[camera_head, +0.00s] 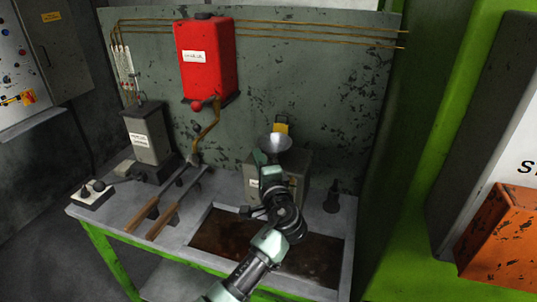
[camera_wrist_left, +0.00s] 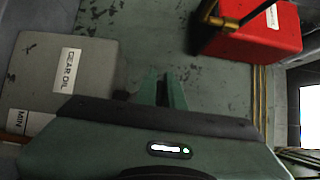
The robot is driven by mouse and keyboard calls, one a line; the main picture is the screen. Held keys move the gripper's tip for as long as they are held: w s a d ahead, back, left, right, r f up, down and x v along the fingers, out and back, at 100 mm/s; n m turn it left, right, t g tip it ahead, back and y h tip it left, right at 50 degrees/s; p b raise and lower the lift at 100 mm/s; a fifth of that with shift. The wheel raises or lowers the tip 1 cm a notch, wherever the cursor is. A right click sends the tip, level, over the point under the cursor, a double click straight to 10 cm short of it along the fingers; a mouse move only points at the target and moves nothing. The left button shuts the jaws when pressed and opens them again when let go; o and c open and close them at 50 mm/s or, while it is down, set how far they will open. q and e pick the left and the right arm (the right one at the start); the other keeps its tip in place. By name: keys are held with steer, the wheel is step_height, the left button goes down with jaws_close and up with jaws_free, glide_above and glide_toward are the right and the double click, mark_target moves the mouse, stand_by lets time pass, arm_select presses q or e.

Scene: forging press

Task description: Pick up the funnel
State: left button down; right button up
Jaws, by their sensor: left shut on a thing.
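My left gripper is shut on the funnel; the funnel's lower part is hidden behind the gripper. In the left wrist view the fingers (camera_wrist_left: 163,90) are close together, and the funnel cannot be made out there. My right gripper is not in view.
A grey gear oil can (camera_wrist_left: 65,75) stands close to my left gripper. A red tank (camera_head: 206,58) hangs on the back panel. A sunken tray (camera_head: 225,238) lies in the bench, with long-handled tongs (camera_head: 165,208) left of it and a small dark oil can (camera_head: 332,198) at right.

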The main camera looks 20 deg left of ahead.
arm_select(q)
steer(key=shift+r, duration=0.5)
step_height(320, 180, up, 22)
steer(key=p, duration=0.1)
stand_by(0.6)
steer(key=shift+f, duration=0.1)
